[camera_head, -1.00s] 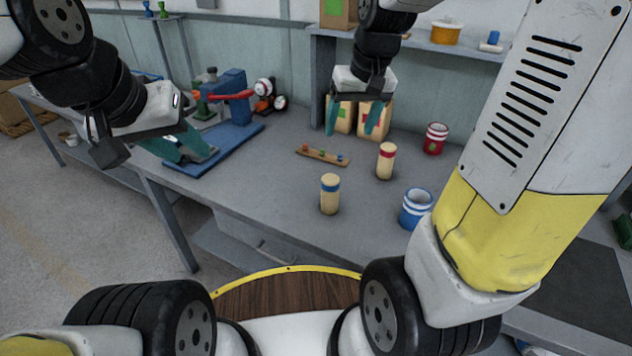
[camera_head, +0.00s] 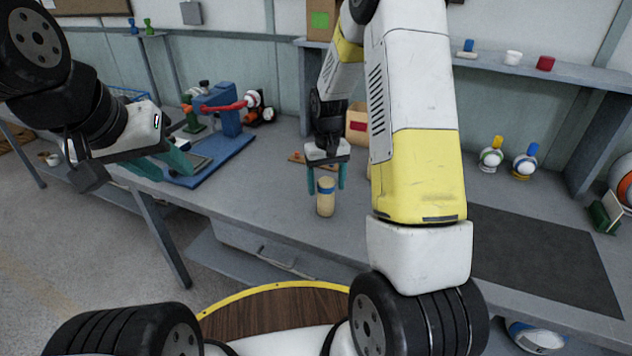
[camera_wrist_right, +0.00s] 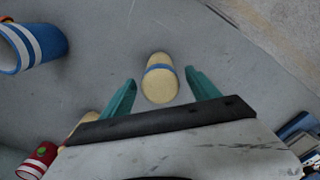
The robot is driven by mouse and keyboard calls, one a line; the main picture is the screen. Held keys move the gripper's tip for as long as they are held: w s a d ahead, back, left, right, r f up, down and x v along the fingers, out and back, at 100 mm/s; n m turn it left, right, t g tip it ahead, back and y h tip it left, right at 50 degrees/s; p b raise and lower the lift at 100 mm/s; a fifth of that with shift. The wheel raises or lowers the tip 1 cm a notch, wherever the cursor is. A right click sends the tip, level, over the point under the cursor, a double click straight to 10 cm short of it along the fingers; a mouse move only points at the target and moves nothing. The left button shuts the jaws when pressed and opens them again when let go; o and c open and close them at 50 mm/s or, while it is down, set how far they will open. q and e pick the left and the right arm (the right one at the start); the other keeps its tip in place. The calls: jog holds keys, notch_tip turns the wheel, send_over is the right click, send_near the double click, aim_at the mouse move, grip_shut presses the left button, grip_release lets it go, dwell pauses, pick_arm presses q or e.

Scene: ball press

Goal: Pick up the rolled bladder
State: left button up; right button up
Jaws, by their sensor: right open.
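Two tan rolls are possible bladders. The one with a blue band (camera_head: 326,198) stands upright on the grey bench. My right gripper (camera_head: 327,187) is open above it, one teal finger on each side. In the right wrist view the blue-banded roll (camera_wrist_right: 160,84) lies between the open fingertips (camera_wrist_right: 161,78), with gaps on both sides. The red-banded roll is hidden behind my right arm in the head view; a tan piece (camera_wrist_right: 84,124) shows partly behind the gripper in the wrist view. My left gripper (camera_head: 160,166) is open and empty near the blue press.
The blue press (camera_head: 222,108) with a red arm stands at the back left. Blue-striped (camera_wrist_right: 34,46) and red-striped (camera_wrist_right: 40,158) cups are near the right gripper. A dark mat (camera_head: 545,262) covers the bench at right.

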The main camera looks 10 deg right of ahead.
jog(key=shift+f, duration=1.5)
jog(key=c, duration=1.5)
jog(key=shift+o, duration=0.2)
jog(key=shift+r, duration=0.15)
